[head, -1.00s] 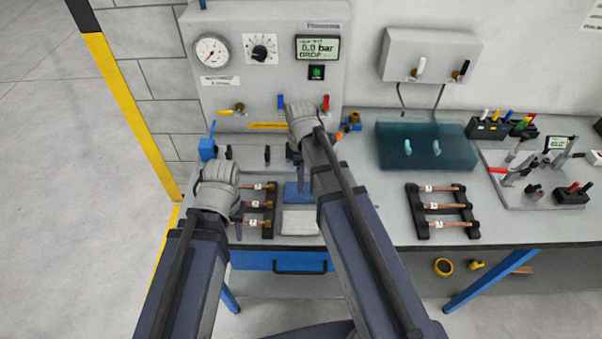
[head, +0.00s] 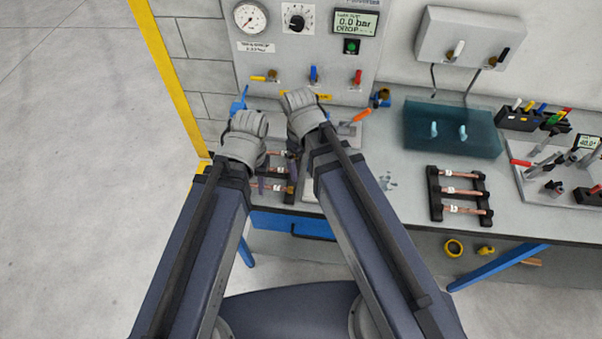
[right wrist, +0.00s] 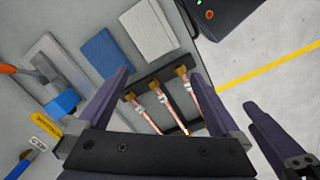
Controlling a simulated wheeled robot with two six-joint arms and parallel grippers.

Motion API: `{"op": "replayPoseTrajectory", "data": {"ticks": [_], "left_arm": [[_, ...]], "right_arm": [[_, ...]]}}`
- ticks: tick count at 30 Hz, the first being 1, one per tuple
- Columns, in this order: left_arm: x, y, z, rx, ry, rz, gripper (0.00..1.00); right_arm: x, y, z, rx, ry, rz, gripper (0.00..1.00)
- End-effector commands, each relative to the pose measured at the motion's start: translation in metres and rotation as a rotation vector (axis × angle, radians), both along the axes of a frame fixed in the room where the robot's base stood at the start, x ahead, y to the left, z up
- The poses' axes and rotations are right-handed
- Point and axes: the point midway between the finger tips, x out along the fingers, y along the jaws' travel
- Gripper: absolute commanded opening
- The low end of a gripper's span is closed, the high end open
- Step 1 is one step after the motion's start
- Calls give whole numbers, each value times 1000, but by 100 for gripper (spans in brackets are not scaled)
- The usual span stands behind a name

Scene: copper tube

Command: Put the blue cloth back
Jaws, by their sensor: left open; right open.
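The blue cloth (right wrist: 108,58) lies flat on the bench in the right wrist view, between a pale grey pad and a grey metal plate. In the head view my arms hide it. My right gripper (right wrist: 161,76) is open and empty above the bench, its fingers pointing towards the tube rack beside the cloth. In the head view its fingers are mostly hidden by its wrist. My left gripper (head: 268,184) is open over the left tube rack. One of its fingers shows at the right of the right wrist view. Neither gripper touches the cloth.
A rack of copper tubes (right wrist: 158,100) stands beside the cloth and the pale pad (right wrist: 148,30). The gauge panel (head: 305,50) stands behind. Wet-looking spots (head: 387,181) mark the bench.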

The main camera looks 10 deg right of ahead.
Motion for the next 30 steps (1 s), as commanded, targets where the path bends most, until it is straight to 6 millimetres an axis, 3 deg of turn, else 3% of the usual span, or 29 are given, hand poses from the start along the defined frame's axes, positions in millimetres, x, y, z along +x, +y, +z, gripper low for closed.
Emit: {"op": "replayPoseTrajectory", "data": {"ticks": [1,6,20,30], "left_arm": [[0,0,0,0,0,0,42],[0,0,0,0,0,0,42],[0,0,-2,0,0,0,42],[0,0,-57,1,0,-2,42]], "right_arm": [[-18,8,0,-11,-4,-69,100],[-44,22,1,-37,-23,-262,100],[-50,26,-1,-46,-30,-336,100],[-50,26,-56,-46,-30,-333,100]]}}
